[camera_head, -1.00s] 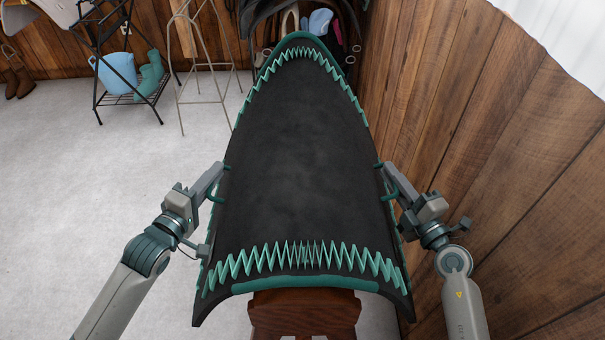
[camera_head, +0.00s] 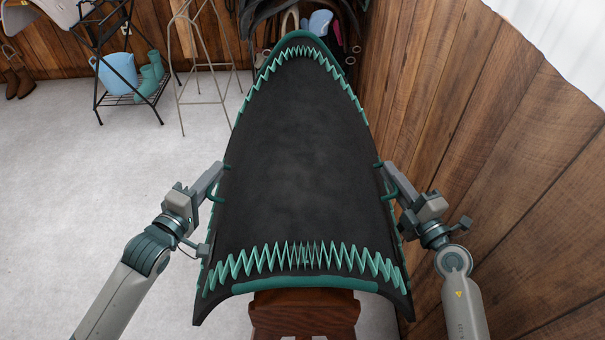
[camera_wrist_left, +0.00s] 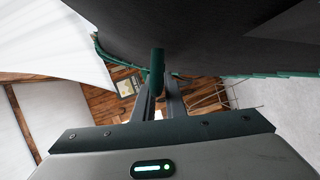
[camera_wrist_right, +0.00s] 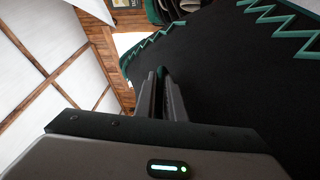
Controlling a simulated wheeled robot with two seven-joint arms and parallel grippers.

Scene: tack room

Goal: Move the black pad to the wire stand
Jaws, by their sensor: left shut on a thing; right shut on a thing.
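The black pad (camera_head: 300,160) with green zigzag trim fills the middle of the head view, arched over a dark wooden support (camera_head: 304,312). My left gripper (camera_head: 219,174) is shut on the pad's left edge, at a green loop; its fingers also show in the left wrist view (camera_wrist_left: 158,90). My right gripper (camera_head: 384,172) is shut on the pad's right edge, and it shows in the right wrist view (camera_wrist_right: 161,80). Whether the pad touches the support is hidden. The wire stand (camera_head: 205,68) is probably the thin pale metal frame at the back left.
A black rack (camera_head: 108,60) holding a blue watering can (camera_head: 116,72) and green boots (camera_head: 150,80) stands at the back left. Brown boots (camera_head: 18,80) are further left. A wooden wall (camera_head: 480,130) is close on the right. The grey floor (camera_head: 80,170) on the left is clear.

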